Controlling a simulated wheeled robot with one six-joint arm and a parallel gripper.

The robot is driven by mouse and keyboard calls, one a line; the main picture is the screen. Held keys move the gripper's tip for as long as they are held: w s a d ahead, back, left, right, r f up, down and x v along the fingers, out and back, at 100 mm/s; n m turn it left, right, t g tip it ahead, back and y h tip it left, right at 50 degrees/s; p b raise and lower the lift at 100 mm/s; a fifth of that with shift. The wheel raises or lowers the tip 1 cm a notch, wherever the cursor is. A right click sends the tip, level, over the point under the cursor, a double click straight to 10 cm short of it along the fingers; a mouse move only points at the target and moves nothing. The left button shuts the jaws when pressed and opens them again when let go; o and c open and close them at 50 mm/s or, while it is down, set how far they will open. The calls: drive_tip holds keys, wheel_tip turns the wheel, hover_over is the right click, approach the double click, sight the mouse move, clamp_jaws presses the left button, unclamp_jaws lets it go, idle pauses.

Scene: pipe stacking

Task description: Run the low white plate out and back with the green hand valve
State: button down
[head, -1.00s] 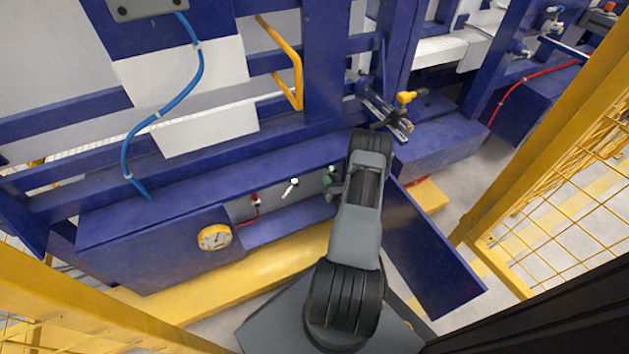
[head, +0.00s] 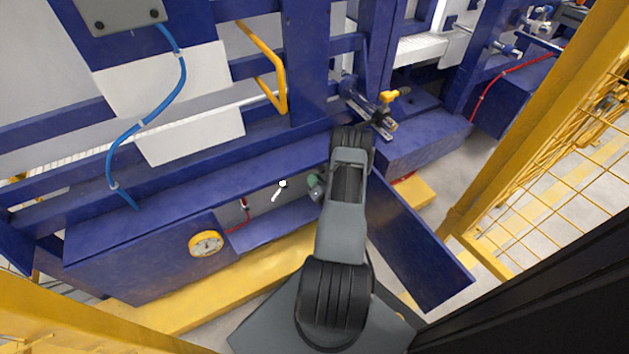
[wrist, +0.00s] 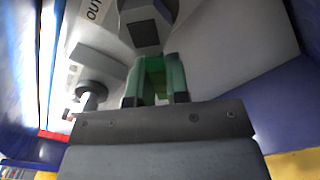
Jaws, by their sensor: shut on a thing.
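The green hand valve (head: 314,182) sits in the recess of the low blue box, partly hidden by my arm. In the wrist view its green handle (wrist: 154,82) lies between the fingers of my gripper (wrist: 155,75), which is shut on it. A grey valve body (wrist: 147,30) is just beyond the handle. My gripper is hidden behind my arm in the head view. The low white plate (head: 200,130), as best I can tell, hangs upright on the blue frame at the left, its lower edge near the blue beam above the recess.
A white-tipped lever (head: 279,190) and a red valve (head: 244,203) stand left of the green valve. An open blue door (head: 420,245) stands right of my arm. Yellow mesh fencing (head: 560,140) is at the right.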

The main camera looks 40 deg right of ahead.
drive_tip(key=c, duration=1.1)
unclamp_jaws()
drive_tip(key=p+v, duration=0.3)
drive_tip(key=v, duration=1)
drive_tip(key=shift+s, duration=0.35)
drive_tip(key=shift+a, duration=0.1)
